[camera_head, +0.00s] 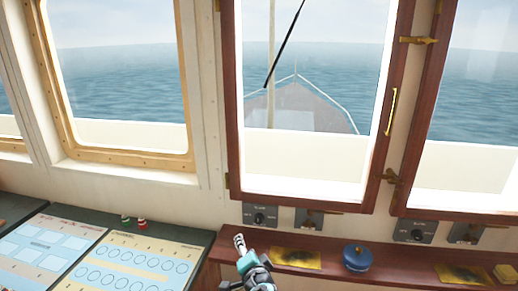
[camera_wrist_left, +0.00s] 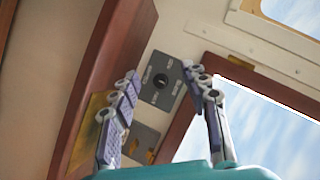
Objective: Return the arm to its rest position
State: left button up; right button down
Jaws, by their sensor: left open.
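My left gripper (camera_head: 240,244) is at the bottom middle of the head view, over the left end of the wooden shelf. In the left wrist view the left gripper (camera_wrist_left: 165,78) has its two fingers spread wide with nothing between them. A grey panel with a black round knob (camera_head: 260,216) is on the wall just above the shelf. This knob panel (camera_wrist_left: 164,82) shows beyond the gap between the fingers, apart from them. My right gripper is in neither view.
The wooden shelf (camera_head: 335,254) holds a yellow mat (camera_head: 297,258), a blue cap (camera_head: 357,258) and a yellow block (camera_head: 506,272). A console (camera_head: 122,265) with charts and two small red and green objects (camera_head: 134,222) is at left. Framed windows (camera_head: 312,100) rise behind.

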pick_arm(q)
jog(key=s+a+f+n+g, duration=0.2)
jog(key=s+a+n+g, duration=0.25)
jog(key=s+a, duration=0.65)
jog(key=s+a+f+n+g+h, duration=0.1)
jog(key=s+f+n, duration=0.1)
jog(key=s, duration=0.4)
jog(key=s+a+f+n+g+h, duration=0.1)
jog(key=s+a+f+n+h, duration=0.1)
jog(key=s, duration=0.5)
jog(key=shift+a+n, duration=0.3)
jog(key=shift+n, duration=0.15)
jog(key=shift+f, duration=0.1)
